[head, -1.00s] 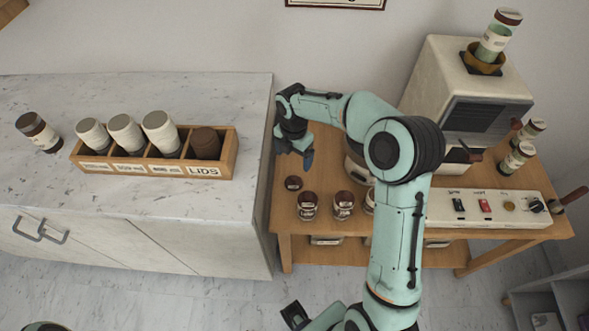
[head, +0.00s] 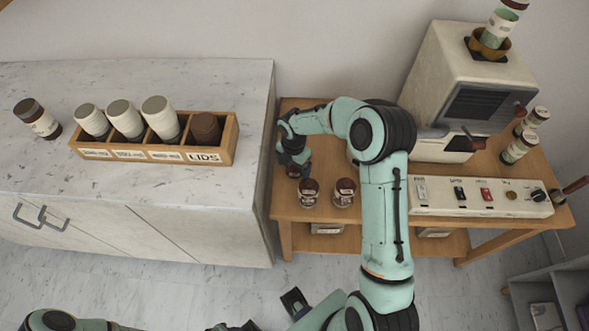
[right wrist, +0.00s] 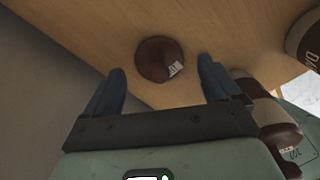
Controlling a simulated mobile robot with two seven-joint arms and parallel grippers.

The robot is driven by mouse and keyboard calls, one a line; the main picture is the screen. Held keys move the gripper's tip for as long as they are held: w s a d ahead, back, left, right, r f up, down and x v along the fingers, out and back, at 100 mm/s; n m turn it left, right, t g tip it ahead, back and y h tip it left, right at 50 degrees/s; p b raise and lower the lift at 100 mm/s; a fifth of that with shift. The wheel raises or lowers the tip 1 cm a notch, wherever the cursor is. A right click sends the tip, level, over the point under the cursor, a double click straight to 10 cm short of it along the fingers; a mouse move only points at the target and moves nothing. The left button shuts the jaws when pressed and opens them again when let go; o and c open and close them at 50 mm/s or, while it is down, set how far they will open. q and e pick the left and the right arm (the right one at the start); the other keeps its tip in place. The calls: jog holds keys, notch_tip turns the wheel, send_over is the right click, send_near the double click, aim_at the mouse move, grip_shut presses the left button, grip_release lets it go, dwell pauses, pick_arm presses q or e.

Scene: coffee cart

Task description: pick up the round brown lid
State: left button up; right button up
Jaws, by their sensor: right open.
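The round brown lid (right wrist: 158,60) lies on the wooden cart top in the right wrist view, with a small pale label on it. My right gripper (right wrist: 160,66) is open, its two blue fingers apart and empty. The lid shows in the gap just past the fingertips, between them in the picture. In the head view my right gripper (head: 295,170) is low over the cart's left end and hides the lid. My left gripper cannot be made out; part of my left arm shows at the bottom left.
Two jars with brown tops (head: 309,192) (head: 344,192) stand close right of the gripper. A coffee machine (head: 465,95) and a switch panel (head: 480,197) are farther right. The counter (head: 110,190) holds a wooden cup-and-lid rack (head: 228,150). The cart's left edge is near the gripper.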

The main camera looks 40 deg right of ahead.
jog(key=shift+f, duration=0.45)
jog(key=c, duration=1.1)
jog(key=shift+c, duration=0.2)
jog(key=shift+r, duration=0.15)
